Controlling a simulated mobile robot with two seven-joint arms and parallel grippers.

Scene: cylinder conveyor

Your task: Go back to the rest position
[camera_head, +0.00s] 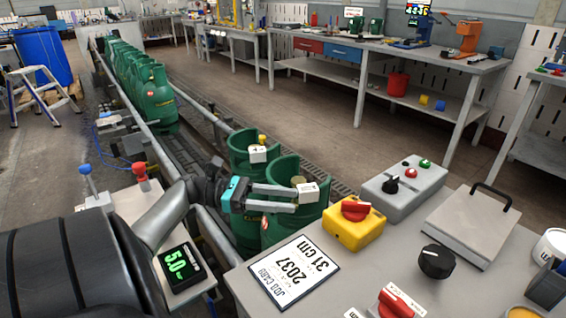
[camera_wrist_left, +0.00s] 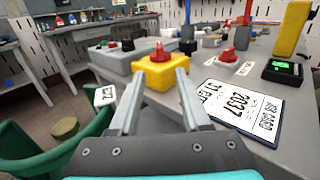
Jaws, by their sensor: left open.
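My left gripper (camera_head: 298,199) reaches across from the left, over the front green cylinder (camera_head: 284,228) on the conveyor. Its two fingers are parallel and apart, with nothing between them; they also show open in the left wrist view (camera_wrist_left: 161,76), pointing toward the yellow box with a red knob (camera_wrist_left: 166,72). A second green cylinder (camera_head: 242,152) stands just behind the front one, with a white tag by its top. The gripper partly hides both cylinders. My right gripper is not in view.
The grey worktop (camera_head: 347,288) beside the conveyor holds a job card (camera_head: 293,270), the yellow box (camera_head: 354,228), a grey button box (camera_head: 404,188) and a flat plate with a handle (camera_head: 471,226). More green cylinders (camera_head: 150,98) queue farther back. A 5.0 display (camera_head: 180,265) sits near my arm.

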